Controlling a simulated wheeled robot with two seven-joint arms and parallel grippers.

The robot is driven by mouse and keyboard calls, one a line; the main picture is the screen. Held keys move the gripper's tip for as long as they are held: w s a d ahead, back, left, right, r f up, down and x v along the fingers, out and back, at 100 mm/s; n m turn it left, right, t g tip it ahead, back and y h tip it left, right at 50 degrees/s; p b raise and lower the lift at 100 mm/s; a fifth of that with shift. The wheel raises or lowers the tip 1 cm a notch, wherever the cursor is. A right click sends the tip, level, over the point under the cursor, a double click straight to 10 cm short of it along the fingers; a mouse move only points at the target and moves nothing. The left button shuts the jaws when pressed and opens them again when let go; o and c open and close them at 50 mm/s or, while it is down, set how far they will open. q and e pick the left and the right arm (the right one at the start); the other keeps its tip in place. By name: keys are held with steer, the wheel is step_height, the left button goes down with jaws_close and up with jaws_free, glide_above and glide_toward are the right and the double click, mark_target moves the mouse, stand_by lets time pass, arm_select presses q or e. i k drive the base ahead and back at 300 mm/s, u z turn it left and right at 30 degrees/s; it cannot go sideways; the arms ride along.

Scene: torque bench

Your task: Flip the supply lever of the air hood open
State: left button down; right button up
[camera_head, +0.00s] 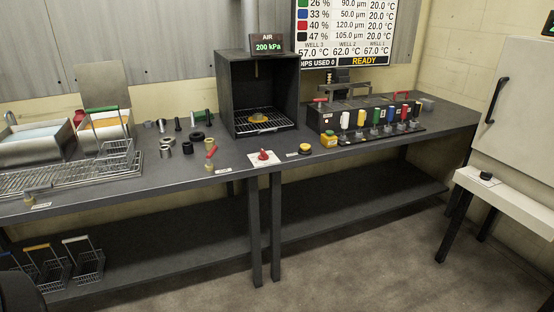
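The air hood (229,92) is a dark open-fronted box at the back of the bench, with a display above it (267,45) reading AIR 200 kPa. In front of it, a white plate (256,162) carries a small red handle (263,155). To its left, a brass fitting (209,167) has a red lever (211,152) tilted upward, beside a small label. I cannot tell which of the two red handles is the hood's supply lever, or whether either is open. Neither of my grippers is in view.
A yellow item (258,118) lies on the hood's grate. A yellow-and-black button (305,148) and a block with several coloured handles (374,115) stand to the right. Loose dark rings (197,137), a green-handled basket (115,155) and basins stand to the left.

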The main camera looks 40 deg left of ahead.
mark_target(209, 157)
steer(key=z, duration=0.4)
steer(key=i, duration=1.2)
steer(key=u, duration=0.8)
steer(key=i, duration=1.2)
steer(key=u, duration=1.1)
